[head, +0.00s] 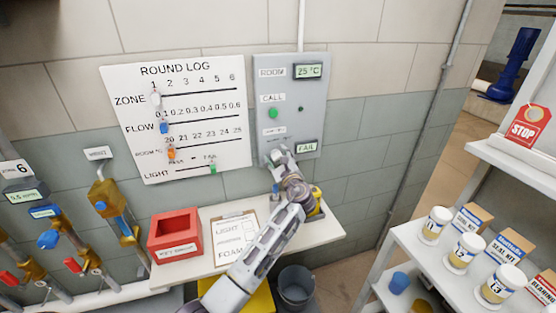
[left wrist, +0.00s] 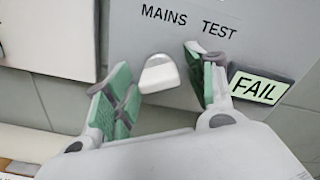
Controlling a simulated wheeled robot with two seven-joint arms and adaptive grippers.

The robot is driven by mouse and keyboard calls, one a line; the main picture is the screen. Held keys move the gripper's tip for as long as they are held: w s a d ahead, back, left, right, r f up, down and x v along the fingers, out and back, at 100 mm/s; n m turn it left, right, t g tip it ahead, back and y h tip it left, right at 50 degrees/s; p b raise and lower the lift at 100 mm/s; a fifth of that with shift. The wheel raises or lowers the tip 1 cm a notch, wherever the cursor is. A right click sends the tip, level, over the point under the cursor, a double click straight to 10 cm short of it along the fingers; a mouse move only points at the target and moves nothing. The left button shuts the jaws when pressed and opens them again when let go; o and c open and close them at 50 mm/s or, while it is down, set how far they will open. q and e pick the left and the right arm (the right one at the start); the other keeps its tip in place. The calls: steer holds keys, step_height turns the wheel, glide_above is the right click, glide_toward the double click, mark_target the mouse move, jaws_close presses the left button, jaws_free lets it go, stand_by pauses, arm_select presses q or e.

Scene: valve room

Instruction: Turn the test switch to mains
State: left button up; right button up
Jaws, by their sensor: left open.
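The test switch (left wrist: 158,73) is a pale, blunt knob low on the grey wall panel (head: 262,85). In the left wrist view it lies below the printed words MAINS and TEST, more under MAINS; I cannot tell its exact setting. The FAIL display (left wrist: 258,87) is lit to its right and also shows in the head view (head: 306,147). My left gripper (head: 279,158) is at the panel's lower left, hiding the switch in the head view. Its green-padded fingers are open, one on each side of the knob, with gaps visible. My right gripper is not in view.
The round log board (head: 185,105) hangs left of the panel. Below, a shelf (head: 200,270) holds a red box (head: 175,235) and a clipboard (head: 235,234). Valves (head: 115,212) stand at left. A white rack (head: 420,255) with jars is at right. A bucket (head: 296,287) stands below.

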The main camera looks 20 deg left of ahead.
arm_select(q)
steer(key=shift+c, duration=0.6)
steer(key=c, duration=0.9)
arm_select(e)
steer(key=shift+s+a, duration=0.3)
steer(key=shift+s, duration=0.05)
